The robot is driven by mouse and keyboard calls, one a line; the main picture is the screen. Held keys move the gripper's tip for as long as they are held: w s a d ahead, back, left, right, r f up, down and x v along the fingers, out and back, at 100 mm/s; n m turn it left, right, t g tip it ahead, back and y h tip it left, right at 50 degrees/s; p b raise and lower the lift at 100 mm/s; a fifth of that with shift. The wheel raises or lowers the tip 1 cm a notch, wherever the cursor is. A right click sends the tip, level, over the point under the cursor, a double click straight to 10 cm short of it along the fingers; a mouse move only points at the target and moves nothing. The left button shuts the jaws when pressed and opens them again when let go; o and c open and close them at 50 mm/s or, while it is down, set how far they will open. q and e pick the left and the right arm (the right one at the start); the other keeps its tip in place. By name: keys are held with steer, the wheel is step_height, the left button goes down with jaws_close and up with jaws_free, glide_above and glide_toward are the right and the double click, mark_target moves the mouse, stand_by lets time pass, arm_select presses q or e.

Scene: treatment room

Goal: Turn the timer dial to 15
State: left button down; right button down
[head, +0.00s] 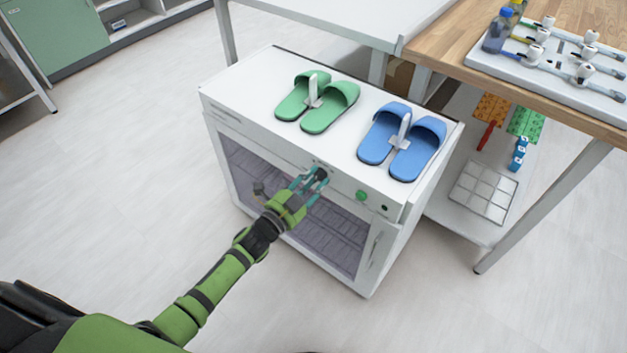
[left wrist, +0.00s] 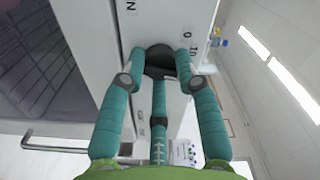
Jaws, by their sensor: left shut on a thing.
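The timer dial (left wrist: 160,60) is a dark round knob on the white front panel of a cabinet with a glass door. In the left wrist view it sits between the teal fingers of my left gripper (left wrist: 160,75), which is shut on it. Printed marks, among them "0" and "10", show on the panel beside it; the dial's pointer and setting cannot be read. In the head view my left gripper (head: 314,178) reaches the panel from the front, and the dial (head: 321,173) is partly hidden by the fingers. My right gripper is not in view.
Green slippers (head: 318,101) and blue slippers (head: 402,140) lie on the cabinet top (head: 250,85). A green button (head: 361,196) is on the panel right of the dial. A wooden table (head: 445,45) stands at the right. The floor in front is clear.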

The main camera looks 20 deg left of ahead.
arm_select(q)
steer(key=shift+a+f, duration=0.1)
steer(key=shift+a, duration=0.05)
steer(key=c, duration=0.9)
jaws_free()
steer(key=v, duration=1.2)
